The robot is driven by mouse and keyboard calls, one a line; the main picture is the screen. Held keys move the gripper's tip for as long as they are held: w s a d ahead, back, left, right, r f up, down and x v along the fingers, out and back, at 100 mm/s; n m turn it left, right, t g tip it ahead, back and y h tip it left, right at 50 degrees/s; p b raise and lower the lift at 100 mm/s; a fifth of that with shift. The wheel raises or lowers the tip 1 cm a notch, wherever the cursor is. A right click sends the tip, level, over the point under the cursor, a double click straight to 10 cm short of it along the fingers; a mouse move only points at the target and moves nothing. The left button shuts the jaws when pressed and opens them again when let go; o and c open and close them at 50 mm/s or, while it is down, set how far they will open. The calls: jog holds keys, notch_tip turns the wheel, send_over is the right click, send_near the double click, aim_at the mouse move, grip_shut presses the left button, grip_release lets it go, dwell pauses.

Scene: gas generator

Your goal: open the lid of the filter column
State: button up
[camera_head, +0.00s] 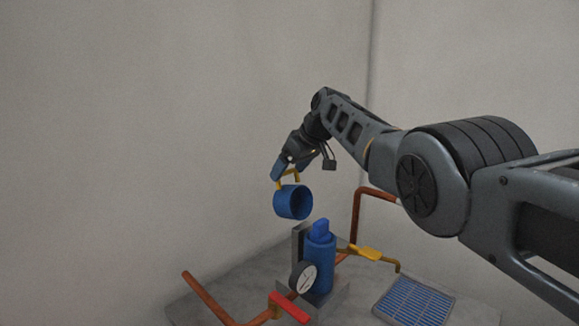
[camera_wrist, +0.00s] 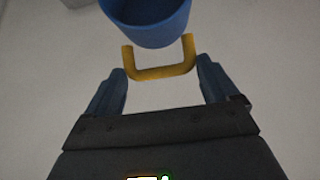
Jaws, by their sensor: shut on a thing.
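The lid is a blue cup-shaped cap (camera_head: 288,203) with a yellow handle (camera_wrist: 160,73). It is raised clear above the filter column, slightly to its left, and tilted so its dark hollow side faces right and toward the head camera. The filter column (camera_head: 319,268) is an upright blue cylinder with its top uncovered; a blue piece (camera_head: 320,229) sticks up from it. My gripper (camera_head: 283,172) is shut on the lid's handle. In the wrist view, the fingers of my gripper (camera_wrist: 162,76) flank the handle, and the blue lid (camera_wrist: 150,25) is cut off at the top.
A round gauge (camera_head: 304,278) and a red-handled valve (camera_head: 289,307) stand in front of the column. A yellow valve handle (camera_head: 364,253), orange-brown pipes (camera_head: 356,214) and a blue grate (camera_head: 414,302) lie to the right. Grey walls (camera_head: 180,120) stand behind.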

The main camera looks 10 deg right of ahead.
jog(key=shift+w+r, duration=0.25)
jog(key=shift+r, duration=0.4)
jog(key=o, duration=1.1)
jog(key=shift+o, duration=0.6)
jog(key=shift+f, duration=0.3)
jog(key=shift+s, duration=0.1)
jog(key=b+v, duration=0.1)
jog(key=v, duration=0.6)
jog(key=shift+r+b, duration=0.35)
jog(key=shift+b, duration=0.05)
jog(key=shift+s+d, duration=0.1)
jog(key=shift+s, duration=0.05)
